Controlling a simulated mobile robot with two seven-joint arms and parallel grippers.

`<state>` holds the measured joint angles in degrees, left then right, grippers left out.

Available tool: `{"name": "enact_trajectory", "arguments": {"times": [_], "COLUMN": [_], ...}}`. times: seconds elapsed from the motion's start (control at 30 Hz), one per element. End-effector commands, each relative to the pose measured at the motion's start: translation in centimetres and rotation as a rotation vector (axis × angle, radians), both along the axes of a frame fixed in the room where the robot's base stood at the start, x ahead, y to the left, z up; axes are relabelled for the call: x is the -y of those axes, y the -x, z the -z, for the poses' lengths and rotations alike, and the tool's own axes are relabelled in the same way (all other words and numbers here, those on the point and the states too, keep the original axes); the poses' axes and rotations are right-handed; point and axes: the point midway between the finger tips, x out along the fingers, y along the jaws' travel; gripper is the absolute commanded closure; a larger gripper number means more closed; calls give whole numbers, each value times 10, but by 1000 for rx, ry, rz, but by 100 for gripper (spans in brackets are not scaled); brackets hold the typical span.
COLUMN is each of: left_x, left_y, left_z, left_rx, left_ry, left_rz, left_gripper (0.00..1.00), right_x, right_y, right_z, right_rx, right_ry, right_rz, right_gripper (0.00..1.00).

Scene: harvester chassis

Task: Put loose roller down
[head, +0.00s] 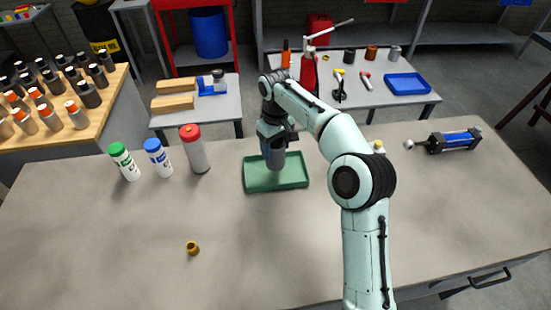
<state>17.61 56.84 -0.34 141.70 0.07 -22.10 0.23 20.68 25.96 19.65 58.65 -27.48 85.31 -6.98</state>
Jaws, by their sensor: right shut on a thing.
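My right gripper (274,140) is shut on the roller (273,157), a dark grey-blue cylinder held upright. The roller is over the green tray (290,182) on the grey workbench. I cannot tell whether its lower end touches the tray floor. My right arm reaches in from the lower right and hides part of the bench behind it. My left gripper is not in view.
A green-capped bottle (124,162), a blue-capped bottle (158,158) and a red-capped canister (194,149) stand left of the tray. A small brass ring (192,248) lies at the front. A blue-and-black cylinder unit (453,141) lies at right. The front left bench is mostly clear.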

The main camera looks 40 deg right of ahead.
Motion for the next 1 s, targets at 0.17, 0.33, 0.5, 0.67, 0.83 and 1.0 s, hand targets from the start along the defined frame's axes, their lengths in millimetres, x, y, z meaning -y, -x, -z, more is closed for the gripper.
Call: {"name": "enact_trajectory", "arguments": {"times": [0.17,0.33,0.5,0.67,0.83,1.0], "left_x": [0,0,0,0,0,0], "left_y": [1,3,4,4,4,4], "left_z": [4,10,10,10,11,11], "left_rx": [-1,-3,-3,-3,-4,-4], "left_ry": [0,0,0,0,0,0], "left_rz": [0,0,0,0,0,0], "left_gripper": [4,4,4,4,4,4], "right_x": [0,0,0,0,0,0], "right_y": [0,0,-1,-1,0,0], "right_z": [13,39,42,42,47,47], "right_rx": [2,0,4,4,0,0], "right_ry": [0,0,1,1,0,0], "right_rz": [0,-1,0,0,0,0], "right_gripper": [90,90,90,90,24,12]}}
